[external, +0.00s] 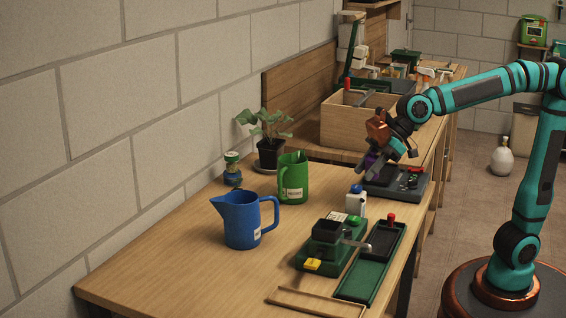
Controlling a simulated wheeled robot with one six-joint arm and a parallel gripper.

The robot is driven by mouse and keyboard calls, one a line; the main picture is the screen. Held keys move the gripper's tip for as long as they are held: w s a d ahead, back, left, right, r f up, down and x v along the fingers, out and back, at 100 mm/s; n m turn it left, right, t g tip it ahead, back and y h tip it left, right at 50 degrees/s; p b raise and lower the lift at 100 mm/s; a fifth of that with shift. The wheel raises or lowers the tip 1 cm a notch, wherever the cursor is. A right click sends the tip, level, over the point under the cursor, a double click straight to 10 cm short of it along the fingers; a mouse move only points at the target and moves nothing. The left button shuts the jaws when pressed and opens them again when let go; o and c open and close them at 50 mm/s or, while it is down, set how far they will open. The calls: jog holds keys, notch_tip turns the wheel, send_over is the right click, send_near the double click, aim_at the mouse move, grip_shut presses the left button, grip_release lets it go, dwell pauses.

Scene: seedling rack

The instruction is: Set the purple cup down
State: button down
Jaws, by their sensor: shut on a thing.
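My gripper (374,170) is at the far right part of the bench in the external view, pointing down over a dark tray (415,193). It is shut on the purple cup (370,160), which is small here and mostly hidden by the fingers and wrist. The cup is near the left end of the dark tray. I cannot tell whether its base touches the tray or the bench.
A blue jug (241,222), a green jug (293,180), a white bottle (355,202) and a green device (328,245) stand on the bench (180,270). A potted plant (268,150) and a wooden box (350,128) stand behind. Bare wood lies at the front left.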

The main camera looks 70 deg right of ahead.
jog(key=s+d+f, duration=0.2)
jog(key=s+d, duration=0.1)
jog(key=d, duration=0.2)
jog(key=shift+m, duration=0.4)
jog(key=shift+a+f, duration=0.1)
jog(key=shift+f, duration=4.7)
jog(key=c, duration=1)
grip_release()
jog(key=shift+f, duration=0.15)
jog(key=shift+s+d+r, duration=0.2)
jog(key=shift+r, duration=0.35)
jog(key=v, duration=1.1)
jog(key=shift+s, duration=0.2)
